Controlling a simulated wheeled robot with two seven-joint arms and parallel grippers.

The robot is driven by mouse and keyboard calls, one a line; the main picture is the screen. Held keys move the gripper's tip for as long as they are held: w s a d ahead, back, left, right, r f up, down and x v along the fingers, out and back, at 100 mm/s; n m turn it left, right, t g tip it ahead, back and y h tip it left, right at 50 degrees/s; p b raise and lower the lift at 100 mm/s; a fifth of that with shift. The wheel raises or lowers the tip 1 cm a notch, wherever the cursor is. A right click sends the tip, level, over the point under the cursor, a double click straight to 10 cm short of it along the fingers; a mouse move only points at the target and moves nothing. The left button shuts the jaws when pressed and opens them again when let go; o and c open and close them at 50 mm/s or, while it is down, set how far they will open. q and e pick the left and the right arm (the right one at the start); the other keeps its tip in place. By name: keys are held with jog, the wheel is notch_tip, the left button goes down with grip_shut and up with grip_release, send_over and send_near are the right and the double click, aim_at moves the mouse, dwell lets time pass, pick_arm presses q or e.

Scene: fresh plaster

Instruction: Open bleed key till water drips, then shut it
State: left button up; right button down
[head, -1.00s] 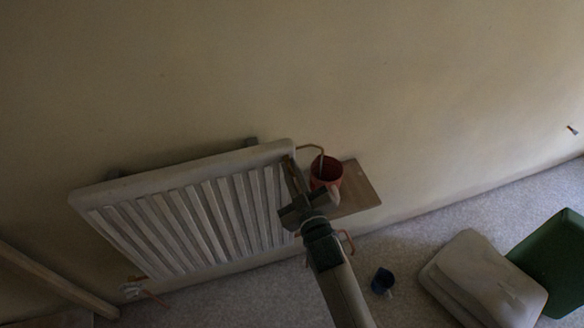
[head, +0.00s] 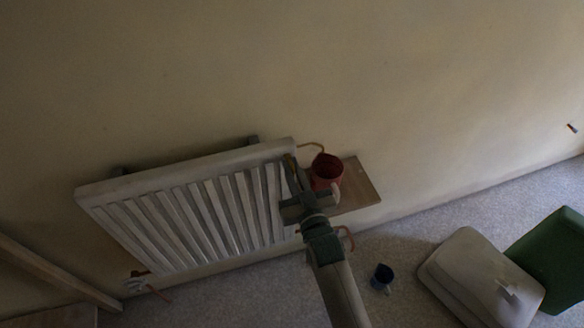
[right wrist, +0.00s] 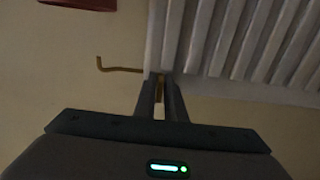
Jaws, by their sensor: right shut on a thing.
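A pale ribbed radiator (head: 190,205) hangs on the wall. The brass bleed key (right wrist: 160,82) shows as a small strip at its end edge. My right gripper (right wrist: 161,90) is shut on the key, which is mostly hidden between the fingers. A thin bent brass tube (head: 312,146) runs from there towards a red cup (head: 327,168). In the right wrist view the tube (right wrist: 120,69) also shows. No water drop can be made out. My left gripper is not in view.
The cup stands on a small wooden shelf (head: 358,187) beside the radiator. A wooden rail (head: 55,280) is at the lower left.

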jog(key=c, duration=1.9)
grip_release()
jog(key=shift+b+v, duration=2.4)
jog(key=shift+v, duration=6.35)
